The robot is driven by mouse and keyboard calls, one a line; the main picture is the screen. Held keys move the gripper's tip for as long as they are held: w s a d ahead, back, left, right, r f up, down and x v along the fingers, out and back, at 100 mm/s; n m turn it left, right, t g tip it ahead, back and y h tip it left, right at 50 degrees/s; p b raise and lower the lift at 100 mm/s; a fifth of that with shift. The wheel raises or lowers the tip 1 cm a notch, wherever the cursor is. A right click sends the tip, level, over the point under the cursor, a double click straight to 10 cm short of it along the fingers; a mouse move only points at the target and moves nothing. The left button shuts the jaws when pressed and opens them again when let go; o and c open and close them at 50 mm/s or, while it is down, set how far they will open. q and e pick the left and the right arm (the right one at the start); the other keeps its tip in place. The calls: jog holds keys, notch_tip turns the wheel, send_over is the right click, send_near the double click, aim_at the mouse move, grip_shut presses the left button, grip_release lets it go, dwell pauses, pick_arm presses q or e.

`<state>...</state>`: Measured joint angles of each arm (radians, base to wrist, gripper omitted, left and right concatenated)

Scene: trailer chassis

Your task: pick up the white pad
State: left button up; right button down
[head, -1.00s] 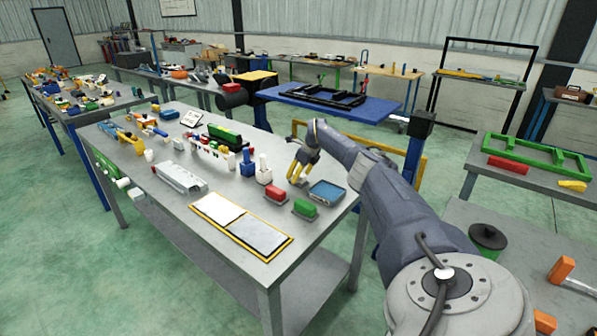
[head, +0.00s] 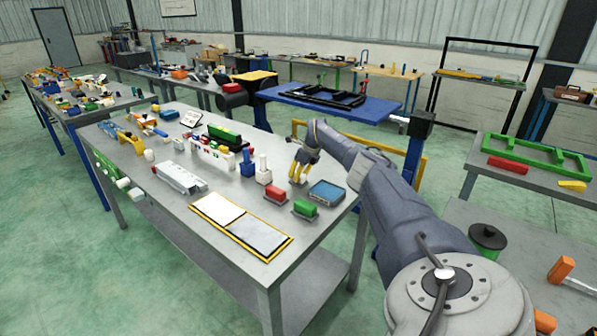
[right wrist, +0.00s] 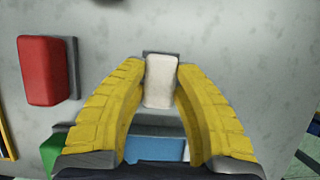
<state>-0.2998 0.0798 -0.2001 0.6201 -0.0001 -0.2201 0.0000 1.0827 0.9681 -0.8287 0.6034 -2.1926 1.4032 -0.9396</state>
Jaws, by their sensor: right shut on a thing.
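The white pad (right wrist: 160,82) is a small rounded white block with a grey piece behind its top end. In the right wrist view it stands between the two yellow fingers of my right gripper (right wrist: 160,70), which is shut on it. In the head view my right gripper (head: 298,176) is low over the right part of the workbench, and the pad is mostly hidden by the fingers. I cannot tell whether the pad still touches the bench. My left gripper is not in view.
A red block (head: 275,193), a green block (head: 305,208) and a blue tray (head: 327,191) sit close to my right gripper. A yellow-edged board (head: 289,240) lies at the bench's front edge. Blue and white upright pieces (head: 247,165) stand to the left.

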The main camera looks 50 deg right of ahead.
notch_tip(320, 180, up, 20)
dwell(0.8)
jog(key=c, duration=1.6)
grip_release()
grip_shut()
